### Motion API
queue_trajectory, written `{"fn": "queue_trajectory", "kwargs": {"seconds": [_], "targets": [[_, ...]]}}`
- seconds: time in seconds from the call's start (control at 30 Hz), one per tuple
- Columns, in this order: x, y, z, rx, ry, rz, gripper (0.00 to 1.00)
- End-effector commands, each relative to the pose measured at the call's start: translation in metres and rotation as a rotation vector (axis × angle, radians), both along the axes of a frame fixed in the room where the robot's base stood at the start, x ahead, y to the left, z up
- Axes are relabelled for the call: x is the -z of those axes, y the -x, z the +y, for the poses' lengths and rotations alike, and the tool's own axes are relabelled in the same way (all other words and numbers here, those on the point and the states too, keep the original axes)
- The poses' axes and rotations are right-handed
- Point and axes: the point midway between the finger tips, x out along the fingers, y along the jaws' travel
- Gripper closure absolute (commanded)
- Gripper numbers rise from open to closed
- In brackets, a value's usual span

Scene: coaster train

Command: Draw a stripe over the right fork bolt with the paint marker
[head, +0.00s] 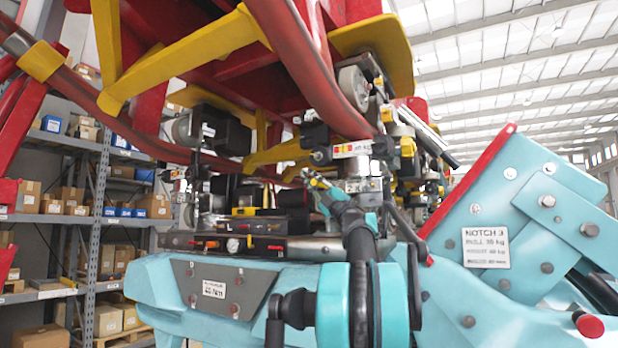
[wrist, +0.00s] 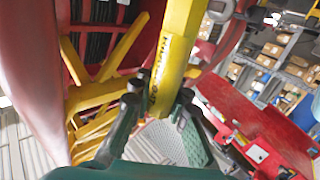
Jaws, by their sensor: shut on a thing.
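My gripper (head: 322,188) is near the middle of the head view, under the red and yellow train. In the wrist view its two dark fingers (wrist: 160,98) are closed on a yellow paint marker (wrist: 173,55) with dark lettering. The marker points up and away from the teal palm. In the head view only a small yellow part shows at the fingertips. A wheel and fork assembly (head: 352,85) hangs above and right of my gripper. I cannot make out the right fork bolt, nor whether the marker touches anything.
A thick red tube (head: 300,60) and yellow struts (head: 180,62) pass close above the arm. A block with a striped label (head: 352,150) sits just above right of my gripper. Shelves with boxes (head: 70,205) stand at the far left. A red panel (wrist: 250,125) is at right in the wrist view.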

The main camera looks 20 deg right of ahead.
Motion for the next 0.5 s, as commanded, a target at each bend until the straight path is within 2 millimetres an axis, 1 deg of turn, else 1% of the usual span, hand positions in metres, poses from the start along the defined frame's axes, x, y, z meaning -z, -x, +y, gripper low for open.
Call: {"fn": "queue_trajectory", "kwargs": {"seconds": [0.3,0.5], "targets": [[0.0,-0.0035,0.0024,0.0,0.0,0.0,1.0],[-0.0001,0.0003,0.007,0.0,0.0,0.0,1.0]]}}
